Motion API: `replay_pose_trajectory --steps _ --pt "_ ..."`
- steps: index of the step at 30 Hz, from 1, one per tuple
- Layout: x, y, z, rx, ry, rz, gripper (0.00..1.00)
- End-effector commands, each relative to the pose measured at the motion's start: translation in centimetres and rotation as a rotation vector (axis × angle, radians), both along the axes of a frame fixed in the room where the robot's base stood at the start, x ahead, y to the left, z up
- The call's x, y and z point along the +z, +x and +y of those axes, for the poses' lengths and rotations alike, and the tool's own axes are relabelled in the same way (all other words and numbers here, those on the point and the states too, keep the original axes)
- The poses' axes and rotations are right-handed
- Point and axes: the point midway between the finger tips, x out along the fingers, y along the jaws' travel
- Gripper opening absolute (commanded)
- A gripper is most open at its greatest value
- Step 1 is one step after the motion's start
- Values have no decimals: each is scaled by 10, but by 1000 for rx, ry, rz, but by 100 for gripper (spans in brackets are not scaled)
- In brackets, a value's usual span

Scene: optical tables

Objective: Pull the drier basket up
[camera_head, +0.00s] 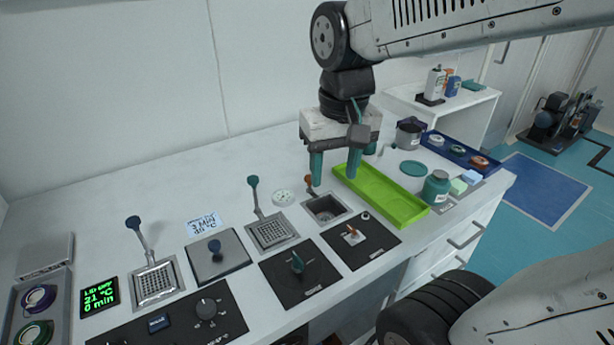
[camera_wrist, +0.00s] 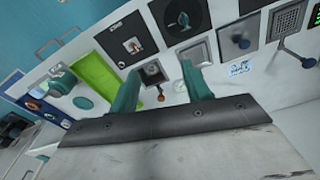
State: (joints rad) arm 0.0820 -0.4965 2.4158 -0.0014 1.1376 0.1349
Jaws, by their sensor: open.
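Three square wells with lever handles line the bench, and no readable label shows which is the drier. One is a dark well (camera_head: 326,209) with an orange-tipped handle (camera_head: 308,182). One is a perforated basket (camera_head: 272,233) with a teal-tipped handle (camera_head: 253,182). One is a perforated basket (camera_head: 157,284) with a blue-tipped handle (camera_head: 133,222). My gripper (camera_head: 334,177) is open and empty, pointing down above and behind the dark well. In the wrist view the dark well (camera_wrist: 153,73) and orange handle (camera_wrist: 161,97) show between the teal fingers, apart from them.
A green tray (camera_head: 382,195) and a teal jar (camera_head: 435,188) stand right of the wells. Black panels with a teal knob (camera_head: 297,265) and an orange switch (camera_head: 352,232) lie in front. A blue-knobbed plate (camera_head: 215,258) sits between the two perforated baskets.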

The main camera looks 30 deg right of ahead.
Motion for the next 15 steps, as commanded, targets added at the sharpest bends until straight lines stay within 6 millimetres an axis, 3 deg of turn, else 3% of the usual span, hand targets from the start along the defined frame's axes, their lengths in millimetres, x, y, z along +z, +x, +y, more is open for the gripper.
replay_pose_trajectory --steps 1,5,9,15 --pt "-5 25 -5 -50 4 17 48" --pt "-21 83 -21 -184 14 36 48" --pt "-51 141 -46 -329 21 55 48" --pt "-97 198 -79 -491 29 75 48"
